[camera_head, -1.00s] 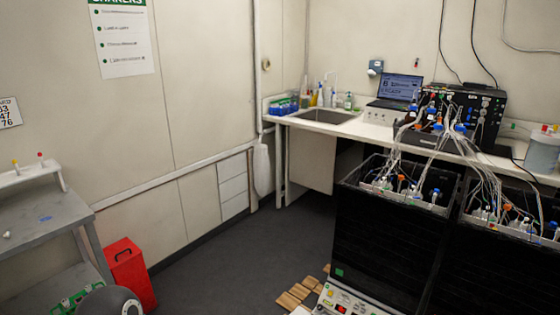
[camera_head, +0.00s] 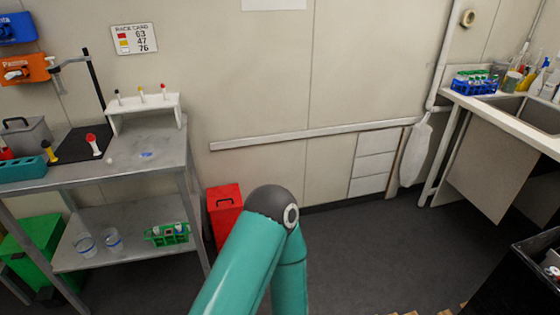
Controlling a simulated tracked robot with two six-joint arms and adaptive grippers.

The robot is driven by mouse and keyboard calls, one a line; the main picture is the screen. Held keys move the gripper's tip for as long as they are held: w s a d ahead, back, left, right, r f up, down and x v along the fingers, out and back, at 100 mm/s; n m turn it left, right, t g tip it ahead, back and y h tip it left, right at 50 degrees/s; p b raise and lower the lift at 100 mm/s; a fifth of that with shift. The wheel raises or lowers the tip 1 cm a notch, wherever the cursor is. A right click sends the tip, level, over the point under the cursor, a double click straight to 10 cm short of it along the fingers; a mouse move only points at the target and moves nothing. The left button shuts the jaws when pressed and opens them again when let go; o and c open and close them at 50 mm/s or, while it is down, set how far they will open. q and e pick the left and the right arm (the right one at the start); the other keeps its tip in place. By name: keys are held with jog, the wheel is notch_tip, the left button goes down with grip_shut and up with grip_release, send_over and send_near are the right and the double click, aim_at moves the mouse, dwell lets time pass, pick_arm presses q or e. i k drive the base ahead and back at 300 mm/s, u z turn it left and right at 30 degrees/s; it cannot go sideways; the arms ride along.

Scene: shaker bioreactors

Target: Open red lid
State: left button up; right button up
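A red bin (camera_head: 224,215) stands on the floor against the wall, just right of the grey metal bench. Its red lid (camera_head: 222,194) appears closed, with a small dark mark or handle on its front. A teal arm of mine with a dark grey joint rises from the bottom centre and hides the bin's lower right part. Neither of my grippers is in view.
The grey bench (camera_head: 60,180) has a white rack (camera_head: 150,105) on top and glass dishes and a green rack (camera_head: 167,236) on its shelf. A green bin (camera_head: 32,250) is below left. A sink counter (camera_head: 540,135) is right. Floor between is clear.

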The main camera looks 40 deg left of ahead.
aim_at(220, 198)
jog(key=u, duration=0.35)
jog(key=i, duration=1.45)
jog(key=u, duration=1.3)
jog(key=i, duration=1.05)
jog(key=u, duration=1.05)
jog(key=i, duration=0.6)
jog(key=z, duration=0.15)
